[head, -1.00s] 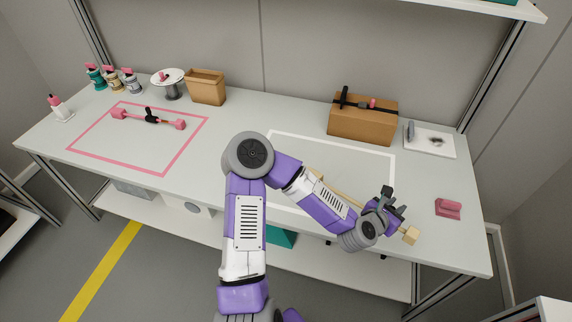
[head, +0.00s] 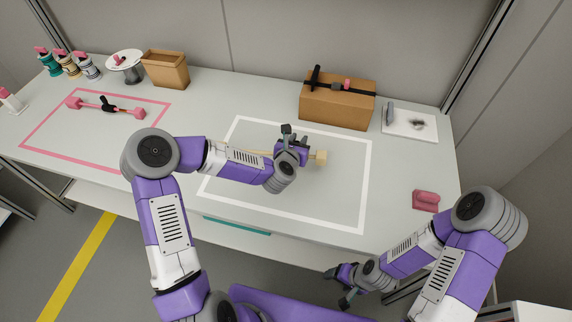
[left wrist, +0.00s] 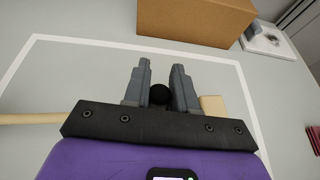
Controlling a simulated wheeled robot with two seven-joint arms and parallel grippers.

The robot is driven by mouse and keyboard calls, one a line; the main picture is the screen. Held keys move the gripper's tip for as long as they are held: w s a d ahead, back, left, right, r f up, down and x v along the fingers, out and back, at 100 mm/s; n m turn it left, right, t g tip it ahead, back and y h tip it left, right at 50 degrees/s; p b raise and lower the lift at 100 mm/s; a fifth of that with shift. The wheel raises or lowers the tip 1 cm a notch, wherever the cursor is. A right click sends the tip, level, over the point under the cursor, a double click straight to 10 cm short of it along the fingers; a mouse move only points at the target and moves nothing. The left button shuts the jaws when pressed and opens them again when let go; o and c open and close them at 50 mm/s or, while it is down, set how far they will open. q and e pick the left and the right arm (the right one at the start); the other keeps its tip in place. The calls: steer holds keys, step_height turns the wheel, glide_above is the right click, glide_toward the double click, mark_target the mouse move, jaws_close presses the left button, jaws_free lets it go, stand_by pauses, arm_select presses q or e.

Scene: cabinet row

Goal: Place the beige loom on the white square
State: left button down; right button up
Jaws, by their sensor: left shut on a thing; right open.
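The beige loom shows as a block (head: 319,157) to the right of my left gripper (head: 290,140) and a thin rod on its left. In the left wrist view, the loom's rod (left wrist: 30,119) and block (left wrist: 212,105) stick out either side of the fingers (left wrist: 160,78). The white square (head: 367,185) is an outline on the table, and the loom appears inside it. I cannot tell whether the loom touches the table. My right gripper (head: 340,287) is open and empty before the table's front edge.
A brown box (head: 336,106) with a black and pink tool on top stands behind the white square. A white plate (head: 400,126) and a pink block (head: 426,200) lie to the right. A pink outline (head: 60,157) with a pink-ended bar is at left.

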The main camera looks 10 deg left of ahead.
arm_select(q)
steer(key=w+d+r+m+h+b, duration=0.1)
steer(key=w+d+r, duration=0.3)
steer(key=w+d, duration=0.7)
steer(key=f+b, duration=0.1)
steer(key=f, duration=0.2)
steer(key=s+d+f+b, duration=0.1)
steer(key=f, duration=0.2)
steer(key=s+f+b, duration=0.1)
steer(key=f, duration=0.2)
steer(key=shift+s+d+f, duration=0.1)
steer(key=shift+s+d, duration=0.05)
steer(key=shift+d, duration=0.2)
steer(key=c, duration=0.9)
jaws_free()
steer(key=shift+s, duration=0.1)
steer(key=p+v, duration=0.1)
steer(key=v, duration=1.1)
steer(key=shift+a+r+p, duration=0.15)
steer(key=shift+r+p, duration=0.05)
steer(key=shift+p, duration=0.1)
